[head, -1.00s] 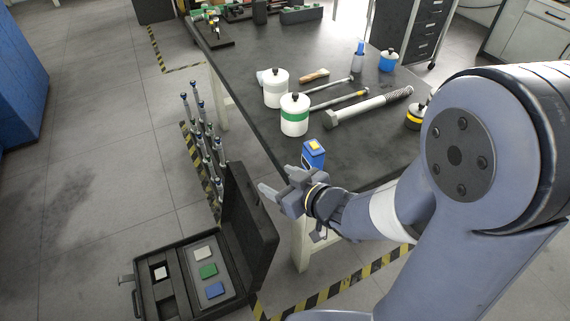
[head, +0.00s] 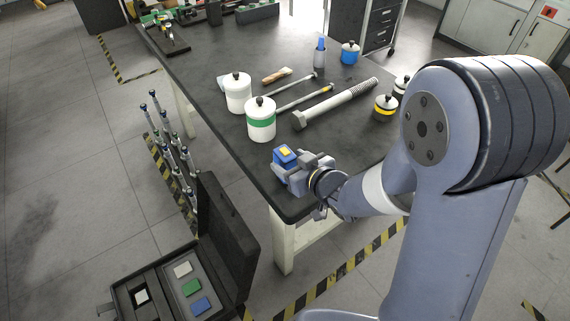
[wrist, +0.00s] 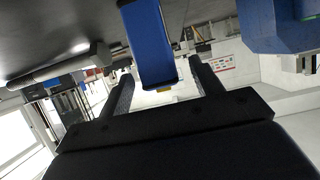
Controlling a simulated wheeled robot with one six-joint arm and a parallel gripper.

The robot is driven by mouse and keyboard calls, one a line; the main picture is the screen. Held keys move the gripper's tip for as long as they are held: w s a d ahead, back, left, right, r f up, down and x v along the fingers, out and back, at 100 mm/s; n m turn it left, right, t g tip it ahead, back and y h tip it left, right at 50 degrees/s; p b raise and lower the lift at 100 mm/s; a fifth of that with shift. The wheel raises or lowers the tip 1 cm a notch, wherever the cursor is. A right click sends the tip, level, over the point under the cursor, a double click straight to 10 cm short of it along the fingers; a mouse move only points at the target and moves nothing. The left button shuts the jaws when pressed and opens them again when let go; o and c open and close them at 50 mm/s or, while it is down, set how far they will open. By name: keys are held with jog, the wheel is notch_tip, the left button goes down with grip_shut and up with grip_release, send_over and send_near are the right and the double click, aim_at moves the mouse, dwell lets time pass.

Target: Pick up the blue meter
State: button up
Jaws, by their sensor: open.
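The blue meter (head: 284,155), a small blue box with a yellow patch on top, stands near the front corner of the dark workbench (head: 232,146). My gripper (head: 290,172) is right at it, on the near side, and partly covers its lower part in the head view. In the wrist view the blue meter (wrist: 150,45) appears between the two fingers of my gripper (wrist: 162,85). The fingers are open, with a visible gap on each side of the meter. The wrist picture is turned upside down.
White jars, one with a green band (head: 261,120), stand behind the meter. An open black case (head: 228,232) is on the floor at lower left.

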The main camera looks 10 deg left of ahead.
jog(key=shift+x, duration=1.7)
jog(key=shift+w+r, duration=0.1)
jog(key=shift+r, duration=0.05)
jog(key=shift+c, duration=0.4)
jog(key=c, duration=1.1)
